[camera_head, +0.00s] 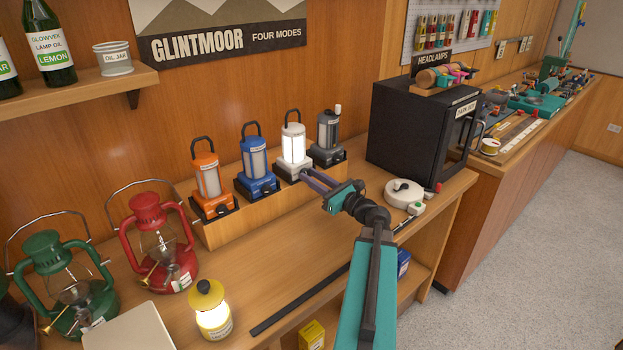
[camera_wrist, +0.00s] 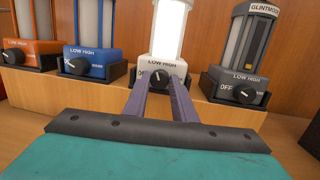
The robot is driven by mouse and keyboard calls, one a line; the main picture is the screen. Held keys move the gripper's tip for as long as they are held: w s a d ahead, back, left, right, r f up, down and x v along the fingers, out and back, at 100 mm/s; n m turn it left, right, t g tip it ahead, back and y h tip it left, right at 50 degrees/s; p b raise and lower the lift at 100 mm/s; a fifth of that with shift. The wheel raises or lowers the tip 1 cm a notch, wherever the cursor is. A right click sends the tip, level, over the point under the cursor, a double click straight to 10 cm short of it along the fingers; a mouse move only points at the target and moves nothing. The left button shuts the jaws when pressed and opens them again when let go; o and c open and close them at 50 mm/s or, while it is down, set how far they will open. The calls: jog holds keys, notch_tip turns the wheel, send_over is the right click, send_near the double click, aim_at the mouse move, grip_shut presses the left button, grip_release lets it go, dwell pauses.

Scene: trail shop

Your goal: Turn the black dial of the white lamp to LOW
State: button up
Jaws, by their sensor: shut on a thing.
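The white lamp (camera_head: 293,147) stands lit on the wooden step, between the blue lamp and a dark grey one. It also shows in the wrist view (camera_wrist: 168,30), with LOW HIGH printed on its base and a mostly covered label at left. Its black dial (camera_wrist: 160,77) sits on the front of the base; a white pointer mark faces roughly up, slightly left, though its exact setting is hard to tell. My gripper (camera_head: 304,175) reaches in from the front right. Its purple fingers (camera_wrist: 160,88) are shut on the dial, one at each side.
An orange lamp (camera_head: 208,180), a blue lamp (camera_head: 257,168) and a grey lamp (camera_head: 328,135) share the wooden step (camera_head: 260,208). The grey one stands close at right. Red (camera_head: 155,240) and green (camera_head: 65,275) lanterns stand left. The counter's middle is mostly clear.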

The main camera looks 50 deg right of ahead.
jog(key=o, duration=1)
jog(key=shift+o, duration=0.2)
jog(key=shift+s, duration=0.1)
jog(key=s+f+p, duration=0.1)
jog(key=s+p, duration=0.3)
jog(key=s, duration=0.9)
jog(key=shift+s+f+p, duration=0.25)
jog(key=shift+f+p, duration=0.05)
jog(key=shift+p, duration=0.1)
dwell(0.3)
